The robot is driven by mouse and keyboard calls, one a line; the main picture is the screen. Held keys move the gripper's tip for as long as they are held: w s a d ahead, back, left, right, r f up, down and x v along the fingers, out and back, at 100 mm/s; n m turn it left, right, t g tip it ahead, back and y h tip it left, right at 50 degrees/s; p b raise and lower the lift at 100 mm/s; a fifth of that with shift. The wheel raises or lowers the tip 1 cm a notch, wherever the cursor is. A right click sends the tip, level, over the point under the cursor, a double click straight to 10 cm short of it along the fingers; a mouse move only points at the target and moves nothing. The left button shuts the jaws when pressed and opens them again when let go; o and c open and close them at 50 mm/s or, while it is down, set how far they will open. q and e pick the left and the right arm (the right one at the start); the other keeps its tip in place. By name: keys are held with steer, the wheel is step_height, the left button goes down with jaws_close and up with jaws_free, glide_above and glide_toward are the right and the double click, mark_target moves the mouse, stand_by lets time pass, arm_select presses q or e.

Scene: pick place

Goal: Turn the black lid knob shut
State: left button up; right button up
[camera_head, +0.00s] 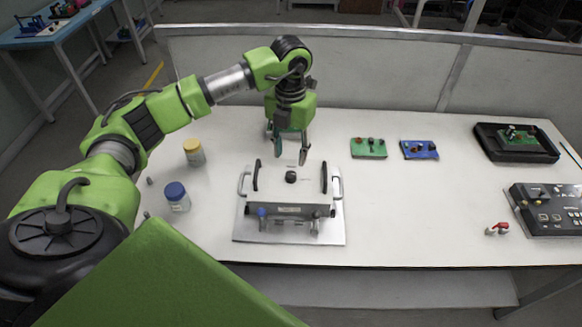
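A white box with a lid (308,200) stands on a pale base plate (243,230) near the middle of the table. The black lid knob (291,177) sits upright on top of the lid, toward its far half. Black handles stand on the lid at both sides, and metal handles stick out at the box's sides. My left gripper (290,154) points down just behind and above the knob, with its fingers apart and nothing between them. It does not appear to touch the knob. My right gripper is not in view.
A yellow-capped jar (194,155) and a blue-capped jar (177,199) stand left of the box. Green (369,149) and blue (419,150) circuit boards, a black tray (545,152), a control panel (550,215) and a small red-and-white part (497,229) lie to the right.

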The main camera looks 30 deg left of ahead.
mark_target(291, 174)
arm_select(q)
step_height(291, 174, down, 8)
steer(key=shift+r+p, duration=0.25)
steer(key=shift+p, duration=0.4)
jaws_close()
